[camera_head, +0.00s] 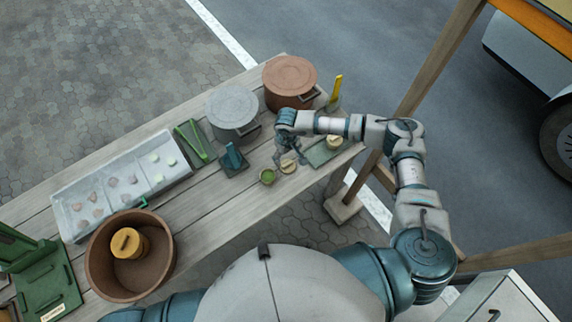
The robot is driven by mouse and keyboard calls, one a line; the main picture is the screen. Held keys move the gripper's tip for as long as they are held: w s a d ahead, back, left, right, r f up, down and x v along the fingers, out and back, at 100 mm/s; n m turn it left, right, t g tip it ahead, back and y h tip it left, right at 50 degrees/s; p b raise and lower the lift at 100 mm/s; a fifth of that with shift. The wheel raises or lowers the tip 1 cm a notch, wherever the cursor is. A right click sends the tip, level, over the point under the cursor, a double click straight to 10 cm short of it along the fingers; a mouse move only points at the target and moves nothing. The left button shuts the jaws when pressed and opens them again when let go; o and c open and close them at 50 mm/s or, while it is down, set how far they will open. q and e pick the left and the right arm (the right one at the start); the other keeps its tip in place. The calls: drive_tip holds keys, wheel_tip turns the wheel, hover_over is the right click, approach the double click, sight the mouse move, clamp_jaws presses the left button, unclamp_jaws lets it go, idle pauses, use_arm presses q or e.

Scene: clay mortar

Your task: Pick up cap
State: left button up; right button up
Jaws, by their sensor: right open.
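A small round beige cap (289,167) lies on the wooden table (225,205) near its front edge. A small jar with green contents (267,176) stands open just left of the cap. My right gripper (284,158) is open and points down over the table, right at the cap's far side. Its fingers are small in the view, and I cannot tell whether they touch the cap. My left gripper is out of view.
Behind are a grey pot (232,108), a terracotta pot (290,80) and a cup with a yellow tool (337,90). A teal block (233,160) stands left of the jar. A beige-lidded container (334,142) sits right. A brown bowl (100,262) and divided tray (70,192) are farther left.

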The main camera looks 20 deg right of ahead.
sight(288, 163)
drive_tip(key=f, duration=0.3)
drive_tip(key=shift+d+f, duration=0.4)
drive_tip(key=f, duration=0.2)
drive_tip(key=f+p, duration=0.1)
drive_tip(key=shift+w+a+f, duration=0.1)
drive_tip(key=shift+w+f, duration=0.1)
drive_tip(key=shift+f, duration=0.15)
drive_tip(key=shift+a+f, duration=0.25)
drive_tip(key=shift+f, duration=0.1)
drive_tip(key=c, duration=0.5)
drive_tip(key=shift+d, duration=0.15)
